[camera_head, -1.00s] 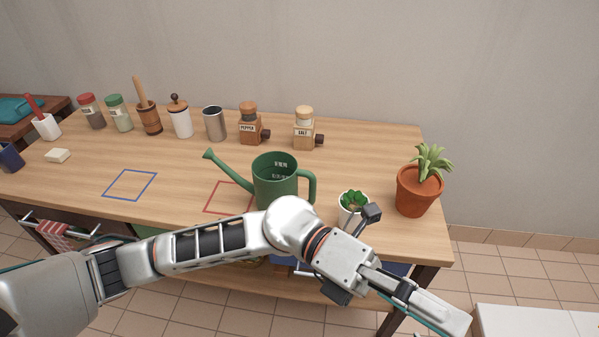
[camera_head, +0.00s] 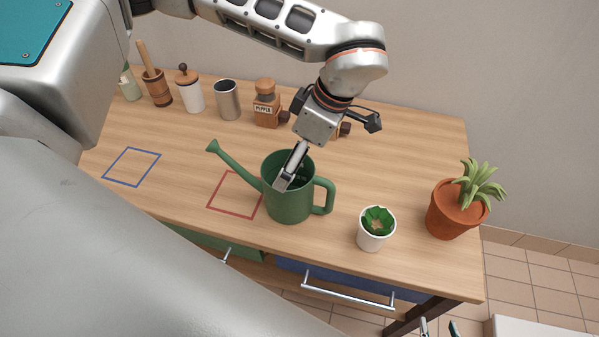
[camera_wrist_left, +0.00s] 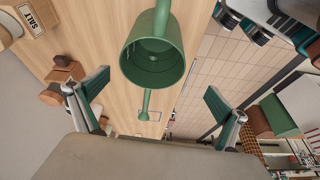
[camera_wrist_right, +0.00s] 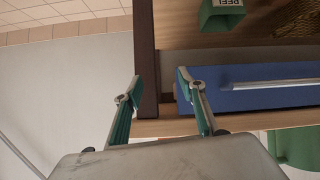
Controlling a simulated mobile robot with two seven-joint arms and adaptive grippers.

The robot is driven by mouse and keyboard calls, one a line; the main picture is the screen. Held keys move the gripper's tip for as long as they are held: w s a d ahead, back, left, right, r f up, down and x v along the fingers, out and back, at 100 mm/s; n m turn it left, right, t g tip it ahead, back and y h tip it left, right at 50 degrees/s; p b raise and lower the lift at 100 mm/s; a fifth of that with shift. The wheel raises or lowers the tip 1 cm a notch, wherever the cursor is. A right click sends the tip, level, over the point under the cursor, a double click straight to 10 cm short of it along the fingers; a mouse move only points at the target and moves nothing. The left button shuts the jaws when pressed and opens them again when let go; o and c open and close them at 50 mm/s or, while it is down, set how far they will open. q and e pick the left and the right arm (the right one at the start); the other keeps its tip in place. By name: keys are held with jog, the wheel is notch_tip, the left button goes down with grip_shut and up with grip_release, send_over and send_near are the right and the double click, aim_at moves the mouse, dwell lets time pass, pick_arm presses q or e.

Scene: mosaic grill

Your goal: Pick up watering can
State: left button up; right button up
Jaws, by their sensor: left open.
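The green watering can (camera_head: 290,200) stands upright on the wooden table, spout to the left and handle to the right. My left gripper (camera_head: 290,172) hangs over the can from above; in the head view one finger overlaps the can's opening. In the left wrist view the can (camera_wrist_left: 152,68) lies ahead, between and beyond the two widely parted fingers, and is not gripped. My right gripper (camera_head: 440,328) shows only its fingertips at the bottom edge, in front of the table. In the right wrist view its fingers are apart and empty, with a table leg and blue drawer beyond.
A small white succulent pot (camera_head: 376,232) stands right of the can, and a terracotta plant pot (camera_head: 455,215) farther right. The pepper mill (camera_head: 266,105) and metal cup (camera_head: 228,100) stand behind. A red square (camera_head: 216,204) and blue square (camera_head: 118,182) mark the tabletop.

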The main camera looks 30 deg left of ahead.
pick_arm(q)
jog(key=a+x, duration=0.1)
jog(key=x, duration=0.6)
jog(key=shift+w+a+y+p, duration=0.2)
jog(key=shift+w+y+p, duration=0.15)
jog(key=shift+w, duration=0.3)
jog(key=c, duration=1.5)
